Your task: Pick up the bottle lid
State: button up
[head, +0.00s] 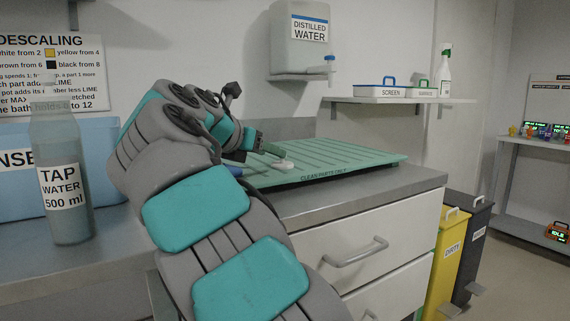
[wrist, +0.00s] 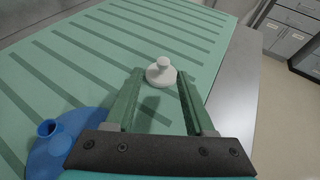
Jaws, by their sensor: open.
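The bottle lid appears to be the small white piece with a knob (wrist: 161,72) lying on the green ribbed mat (wrist: 70,60). In the head view the white lid (head: 283,165) is on the front part of the mat, just beyond my gripper. My gripper (wrist: 158,75) is open and empty, with its two green fingers pointing toward the lid. The lid shows between the fingertips in the wrist view; I cannot tell whether the fingers are at its height. In the head view my gripper (head: 262,150) is partly hidden by my wrist.
A blue part (wrist: 60,140) with a short spout lies left of my gripper. A tap water bottle (head: 62,180) stands on the left counter. The mat's right side is clear. A drawer unit (head: 370,245) and a yellow bin (head: 443,260) are below and right.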

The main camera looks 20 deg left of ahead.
aim_at(282, 164)
jog(key=b+x, duration=0.1)
jog(key=x, duration=0.5)
jog(key=shift+s+d+b, duration=0.1)
jog(key=shift+d+b, duration=0.1)
jog(key=shift+b, duration=0.1)
jog(key=shift+r, duration=0.1)
grip_shut()
